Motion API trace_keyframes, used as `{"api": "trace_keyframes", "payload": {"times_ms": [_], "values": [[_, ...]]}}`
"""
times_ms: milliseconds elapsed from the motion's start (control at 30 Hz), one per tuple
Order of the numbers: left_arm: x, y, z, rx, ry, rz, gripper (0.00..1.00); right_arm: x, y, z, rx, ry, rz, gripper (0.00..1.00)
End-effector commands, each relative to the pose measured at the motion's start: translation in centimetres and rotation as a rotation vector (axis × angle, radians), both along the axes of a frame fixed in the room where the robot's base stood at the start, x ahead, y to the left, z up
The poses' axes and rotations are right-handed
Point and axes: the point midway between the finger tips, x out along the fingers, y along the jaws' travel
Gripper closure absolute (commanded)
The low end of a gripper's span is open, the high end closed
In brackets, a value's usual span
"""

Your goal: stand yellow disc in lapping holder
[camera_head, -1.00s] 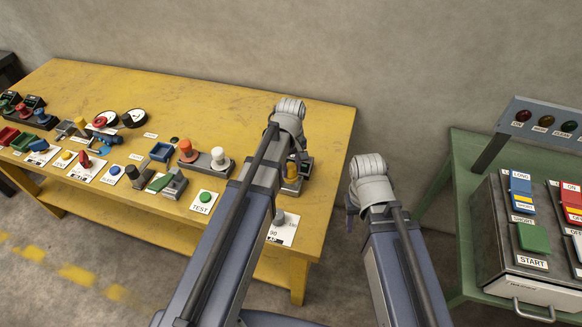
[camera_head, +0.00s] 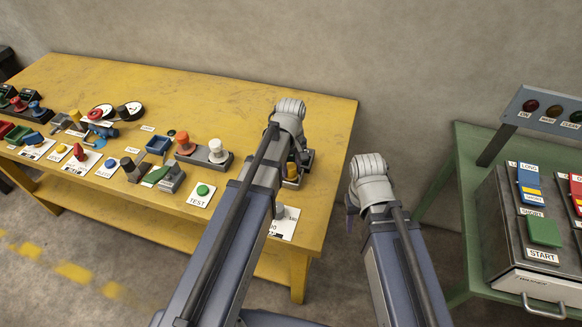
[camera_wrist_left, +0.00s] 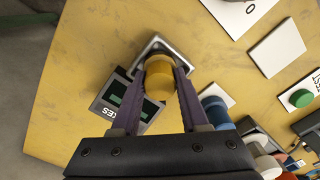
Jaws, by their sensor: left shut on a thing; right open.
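My left gripper (camera_wrist_left: 160,73) is shut on a yellow round piece (camera_wrist_left: 158,82), with one finger on each side of it. In the left wrist view the piece sits over a grey metal holder (camera_wrist_left: 152,44) with a raised rim; I cannot tell whether it is seated in it or just above. In the head view the yellow piece (camera_head: 291,171) shows partly behind my left wrist, and the left fingertips are hidden. My right gripper (camera_head: 351,203) hangs open and empty off the yellow table's right side, mostly hidden by its wrist.
A dark box with green windows (camera_wrist_left: 116,100) stands beside the holder. A grey base (camera_head: 202,156) with orange-topped and white knobs stands left of my left arm. Several buttons and labels crowd the yellow table's (camera_head: 235,95) left part. A green table (camera_head: 455,215) with a switch panel is right.

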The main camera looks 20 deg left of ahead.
Motion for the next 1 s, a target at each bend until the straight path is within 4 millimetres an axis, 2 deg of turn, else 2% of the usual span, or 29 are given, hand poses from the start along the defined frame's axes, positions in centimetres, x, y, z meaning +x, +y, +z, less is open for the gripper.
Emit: {"api": "trace_keyframes", "payload": {"times_ms": [33,67,333,367,733,1000], "values": [[0.0,0.0,0.0,0.000,0.000,0.000,1.00,0.0,0.0,0.0,0.000,0.000,0.000,0.50],[0.0,0.0,0.0,0.000,0.000,0.000,0.54,0.0,0.0,0.0,0.000,0.000,0.000,0.50],[0.0,0.0,0.0,0.000,0.000,0.000,0.23,0.0,0.0,0.0,0.000,0.000,0.000,0.50],[0.0,0.0,0.0,0.000,0.000,0.000,0.21,0.0,0.0,0.0,0.000,0.000,0.000,0.50],[0.0,0.0,0.3,0.000,0.000,0.000,0.21,0.0,0.0,0.4,0.000,0.000,0.000,0.50],[0.0,0.0,2.7,0.000,0.000,0.000,0.21,0.0,0.0,2.7,0.000,0.000,0.000,0.50]]}}
